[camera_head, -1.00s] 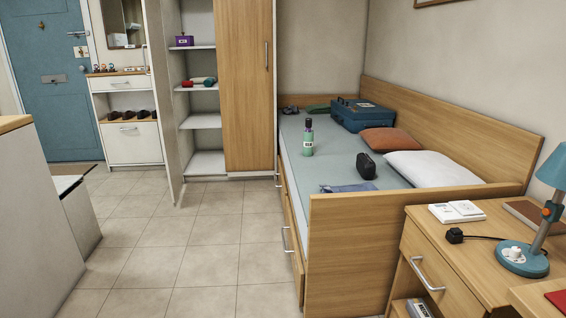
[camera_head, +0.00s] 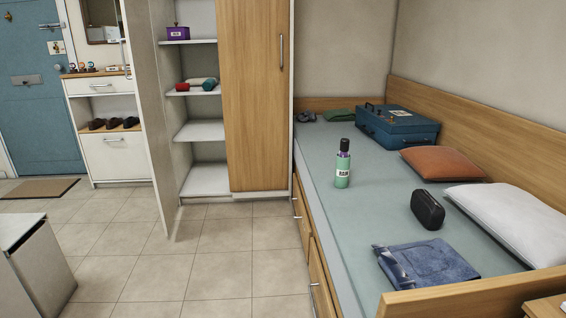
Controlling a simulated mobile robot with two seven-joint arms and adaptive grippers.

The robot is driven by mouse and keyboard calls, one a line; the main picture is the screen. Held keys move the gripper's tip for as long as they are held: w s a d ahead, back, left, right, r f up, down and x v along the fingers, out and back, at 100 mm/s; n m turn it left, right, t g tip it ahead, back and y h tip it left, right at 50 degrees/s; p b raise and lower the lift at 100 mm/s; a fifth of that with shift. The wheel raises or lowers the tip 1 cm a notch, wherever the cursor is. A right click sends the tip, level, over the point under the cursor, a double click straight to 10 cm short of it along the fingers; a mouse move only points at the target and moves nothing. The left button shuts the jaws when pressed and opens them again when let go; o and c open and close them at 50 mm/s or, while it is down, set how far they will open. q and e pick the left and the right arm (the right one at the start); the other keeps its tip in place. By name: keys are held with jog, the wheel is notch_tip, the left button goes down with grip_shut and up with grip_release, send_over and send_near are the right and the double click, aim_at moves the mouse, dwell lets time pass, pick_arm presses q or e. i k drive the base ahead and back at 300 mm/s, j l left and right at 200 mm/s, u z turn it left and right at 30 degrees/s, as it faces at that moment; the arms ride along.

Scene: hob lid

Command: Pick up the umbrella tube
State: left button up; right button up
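I cannot say for certain which thing is the umbrella tube. An upright green cylinder (camera_head: 343,164) with a purple band, a dark top and a white label stands on the bed. Small red and teal rolled shapes (camera_head: 197,85) lie on a middle shelf of the open wardrobe, too small to make out clearly. Neither of my grippers is in view.
The bed (camera_head: 325,209) also carries a blue case (camera_head: 397,128), an orange pillow (camera_head: 442,162), a white pillow (camera_head: 512,212), a black pouch (camera_head: 427,209) and folded jeans (camera_head: 427,262). The wardrobe door (camera_head: 253,90) stands left of the bed.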

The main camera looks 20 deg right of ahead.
aim_at(341, 177)
jog(key=i+j+z, duration=0.4)
jog(key=i, duration=0.2)
jog(key=i+j+z, duration=0.35)
jog(key=i, duration=0.25)
jog(key=i+j+z, duration=0.2)
jog(key=z, duration=0.25)
jog(key=i+j+z, duration=0.15)
jog(key=z, duration=0.3)
jog(key=i+j+z, duration=0.1)
jog(key=j+z, duration=0.35)
jog(key=i+j+z, duration=0.15)
jog(key=z, duration=0.25)
jog(key=j+z, duration=0.3)
jog(key=z, duration=0.15)
jog(key=i+j+z, duration=0.1)
jog(key=j+z, duration=0.3)
jog(key=l, duration=0.1)
